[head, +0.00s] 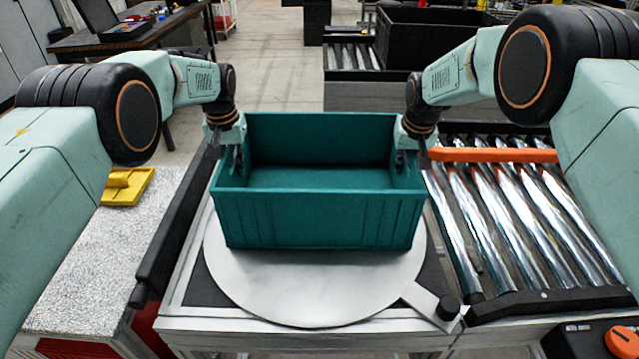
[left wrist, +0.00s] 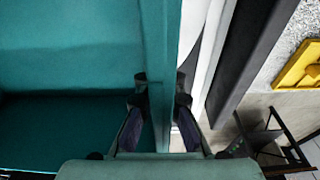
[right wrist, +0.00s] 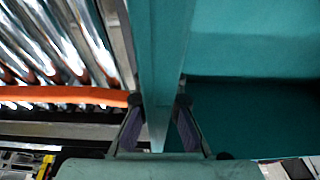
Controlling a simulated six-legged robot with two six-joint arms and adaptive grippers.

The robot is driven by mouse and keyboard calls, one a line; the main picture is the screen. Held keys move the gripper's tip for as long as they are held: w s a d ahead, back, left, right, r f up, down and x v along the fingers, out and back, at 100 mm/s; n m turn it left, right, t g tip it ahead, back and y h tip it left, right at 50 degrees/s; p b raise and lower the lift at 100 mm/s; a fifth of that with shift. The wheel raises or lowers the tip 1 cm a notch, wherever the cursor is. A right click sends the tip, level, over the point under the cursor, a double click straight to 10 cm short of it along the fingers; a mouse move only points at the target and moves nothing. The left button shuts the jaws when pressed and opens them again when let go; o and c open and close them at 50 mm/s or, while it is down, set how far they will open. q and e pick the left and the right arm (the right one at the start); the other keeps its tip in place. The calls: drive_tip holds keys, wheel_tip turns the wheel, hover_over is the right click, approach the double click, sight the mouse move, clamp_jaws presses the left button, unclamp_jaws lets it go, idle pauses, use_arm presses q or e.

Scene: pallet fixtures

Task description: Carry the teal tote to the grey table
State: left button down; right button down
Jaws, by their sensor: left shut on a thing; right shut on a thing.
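The teal tote (head: 318,220) is an empty, open-topped box, upright and level over a round metal plate (head: 320,290). I cannot tell whether its base touches the plate. My left gripper (head: 236,158) is shut on the tote's left wall, one finger inside and one outside, as the left wrist view (left wrist: 160,85) shows. My right gripper (head: 402,158) is shut on the right wall in the same way, seen in the right wrist view (right wrist: 160,102). A table with a speckled grey top (head: 105,260) stands to the left.
A yellow piece (head: 125,186) lies at the back of the speckled top; its front is clear. A dark rail (head: 172,225) runs between plate and table. A roller conveyor (head: 520,215) with an orange bar (head: 492,155) is on the right. A dark workbench (head: 130,35) stands behind left.

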use_arm(q)
drive_tip(key=shift+w, duration=0.15)
use_arm(e)
drive_tip(key=shift+w, duration=0.2)
use_arm(q)
drive_tip(key=shift+r+p, duration=0.3)
drive_tip(key=shift+r, duration=0.1)
use_arm(e)
drive_tip(key=shift+r, duration=0.45)
